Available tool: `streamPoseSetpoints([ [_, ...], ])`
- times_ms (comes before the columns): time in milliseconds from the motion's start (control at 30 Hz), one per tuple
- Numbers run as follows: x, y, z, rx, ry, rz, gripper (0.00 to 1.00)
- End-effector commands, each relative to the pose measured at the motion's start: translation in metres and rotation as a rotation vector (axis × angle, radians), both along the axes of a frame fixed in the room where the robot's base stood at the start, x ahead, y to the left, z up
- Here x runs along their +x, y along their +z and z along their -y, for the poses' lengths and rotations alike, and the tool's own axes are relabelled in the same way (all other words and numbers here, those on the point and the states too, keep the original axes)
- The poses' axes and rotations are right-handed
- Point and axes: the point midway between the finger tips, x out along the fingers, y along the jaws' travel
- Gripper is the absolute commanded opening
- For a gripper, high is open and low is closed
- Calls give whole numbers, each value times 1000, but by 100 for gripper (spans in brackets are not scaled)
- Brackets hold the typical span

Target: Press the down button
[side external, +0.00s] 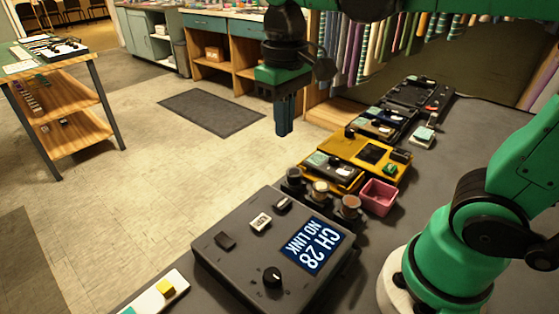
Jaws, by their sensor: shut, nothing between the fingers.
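A dark grey control box (245,265) stands on the near part of the bench. Its blue screen (311,245) reads "CH 28 NO LINK". On its top are a dark button (225,240), a pale button (261,221) with a small mark, a small switch-like part (283,203) and a black knob (272,277). I cannot tell which of these is the down button; the marks are too small to read. My gripper (284,131) is shut and empty, pointing down. In the picture it hangs above and beyond the box, apart from everything.
Three small round jars (320,190) stand just behind the box, beside a pink tray (378,196). Yellow and black devices (365,155) line the bench further back. A white plate with a yellow block (166,287) lies at the near left. Open floor shows left of the bench.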

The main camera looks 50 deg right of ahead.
Motion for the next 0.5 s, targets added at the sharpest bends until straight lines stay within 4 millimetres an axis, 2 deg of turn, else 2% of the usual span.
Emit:
streamPoseSetpoints([
  [167, 0, -9, 0, 0, 0, 1, 0],
  [500, 1, -62, 0, 0, 0, 2, 0],
])
